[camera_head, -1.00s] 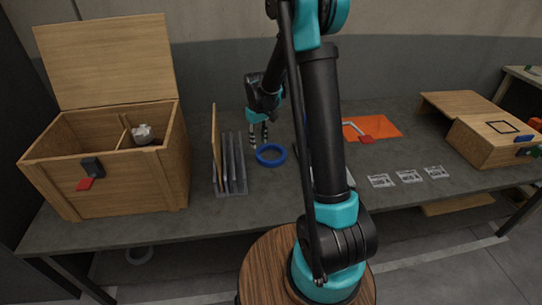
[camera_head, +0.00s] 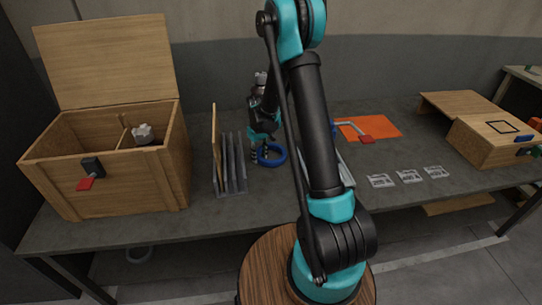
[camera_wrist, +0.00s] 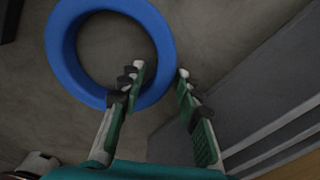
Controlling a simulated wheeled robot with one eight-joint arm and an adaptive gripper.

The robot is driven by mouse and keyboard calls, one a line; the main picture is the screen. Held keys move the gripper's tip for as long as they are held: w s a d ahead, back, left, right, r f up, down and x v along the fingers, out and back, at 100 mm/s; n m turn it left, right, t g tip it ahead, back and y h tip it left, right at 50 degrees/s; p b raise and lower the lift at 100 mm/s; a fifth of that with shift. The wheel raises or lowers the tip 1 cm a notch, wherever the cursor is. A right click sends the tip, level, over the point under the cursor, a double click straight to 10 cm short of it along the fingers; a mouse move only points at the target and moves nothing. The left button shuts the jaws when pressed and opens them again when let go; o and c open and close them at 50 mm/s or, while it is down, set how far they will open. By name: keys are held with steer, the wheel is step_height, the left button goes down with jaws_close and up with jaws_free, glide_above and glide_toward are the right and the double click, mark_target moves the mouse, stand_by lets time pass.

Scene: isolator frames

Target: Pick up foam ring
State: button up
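The blue foam ring (camera_head: 283,158) lies flat on the grey table, right of the slotted rack. It also shows large in the upper left of the wrist view (camera_wrist: 70,66). My gripper (camera_head: 260,154) is down at the ring's left side. In the wrist view my gripper (camera_wrist: 160,70) has its fingers apart. The left finger overlaps the ring's band with its tip over the hole, and the right finger is just outside the band. The band lies between the fingertips. I cannot tell whether either finger touches it.
The slotted rack (camera_head: 242,190) with upright panels stands close left of my gripper; grey panels fill the right of the wrist view. An open wooden box (camera_head: 120,185) is farther left. An orange sheet (camera_head: 385,124) and several small labelled pieces (camera_head: 409,176) lie to the right.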

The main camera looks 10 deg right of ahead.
jaws_close()
stand_by(0.3)
